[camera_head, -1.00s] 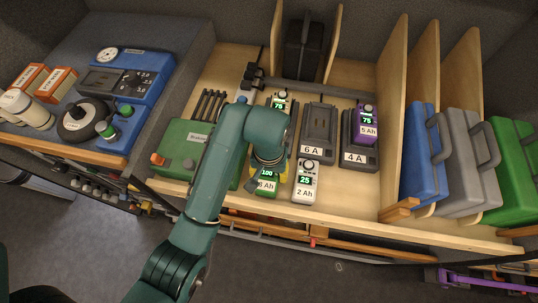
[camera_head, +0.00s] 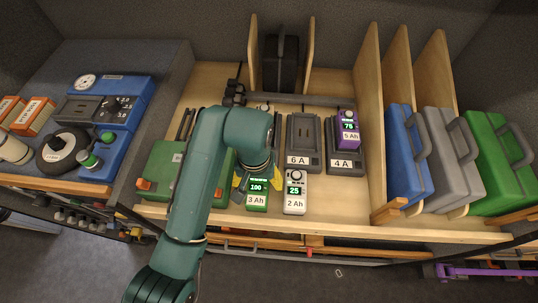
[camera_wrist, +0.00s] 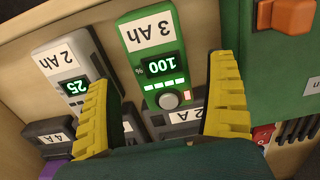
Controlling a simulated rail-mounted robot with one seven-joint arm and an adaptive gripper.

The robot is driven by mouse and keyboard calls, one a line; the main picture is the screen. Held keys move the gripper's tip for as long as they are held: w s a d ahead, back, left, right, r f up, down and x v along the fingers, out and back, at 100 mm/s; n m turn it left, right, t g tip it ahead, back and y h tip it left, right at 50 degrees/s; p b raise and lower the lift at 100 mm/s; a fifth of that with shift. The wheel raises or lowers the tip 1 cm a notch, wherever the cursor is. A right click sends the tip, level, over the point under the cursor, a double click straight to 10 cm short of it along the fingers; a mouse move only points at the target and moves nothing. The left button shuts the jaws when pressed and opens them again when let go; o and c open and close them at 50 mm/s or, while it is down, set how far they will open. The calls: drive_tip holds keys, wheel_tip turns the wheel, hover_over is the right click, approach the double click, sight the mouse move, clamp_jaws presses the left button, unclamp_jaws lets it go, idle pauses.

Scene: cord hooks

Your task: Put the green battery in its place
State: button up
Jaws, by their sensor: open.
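The green battery (camera_head: 257,200), labelled 3 Ah with a display reading 100, lies near the front of the wooden bench, left of the white 2 Ah battery (camera_head: 295,200). My gripper (camera_head: 255,183) is open above it. In the wrist view, my gripper's yellow fingers (camera_wrist: 160,80) are on either side of the green battery (camera_wrist: 150,50), with visible gaps. A 2 A charger (camera_wrist: 186,118) shows partly behind it. The 6 A charger (camera_head: 303,140) looks empty. The 4 A charger (camera_head: 343,160) holds the purple 5 Ah battery (camera_head: 348,128).
A green case (camera_head: 165,170) with an orange latch is close on the left. Wooden dividers and blue (camera_head: 408,155), grey and green cases stand on the right. My arm hides part of the bench behind the green battery. Bare wood lies right of the 2 Ah battery.

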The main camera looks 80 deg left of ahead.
drive_tip(key=shift+w, duration=0.1)
drive_tip(key=w+r+m+t+y, duration=0.1)
drive_tip(key=w, duration=0.3)
drive_tip(key=w+r+m+t+y, duration=0.1)
drive_tip(key=w+r, duration=0.1)
drive_tip(key=w, duration=0.2)
drive_tip(key=w+r+m+t+y, duration=0.1)
drive_tip(key=w, duration=0.3)
drive_tip(key=shift+d+r+t, duration=0.15)
drive_tip(key=shift+d+t, duration=0.15)
drive_tip(key=w+d+r+m+t+y, duration=0.2)
drive_tip(key=w+d+r+m+t, duration=0.55)
drive_tip(key=w+d+r, duration=0.75)
drive_tip(key=s+d+r+m+t+h, duration=0.2)
drive_tip(key=s+d+r+t+h, duration=0.1)
drive_tip(key=d+r, duration=0.6)
drive_tip(key=s+d+r+m+t+h, duration=0.2)
drive_tip(key=s+d+r+t, duration=0.3)
drive_tip(key=d+r+t, duration=0.3)
wheel_tip(320, 180, up, 2)
drive_tip(key=shift+d+r+h, duration=0.1)
drive_tip(key=shift+d+h, duration=0.3)
drive_tip(key=shift+d, duration=0.6)
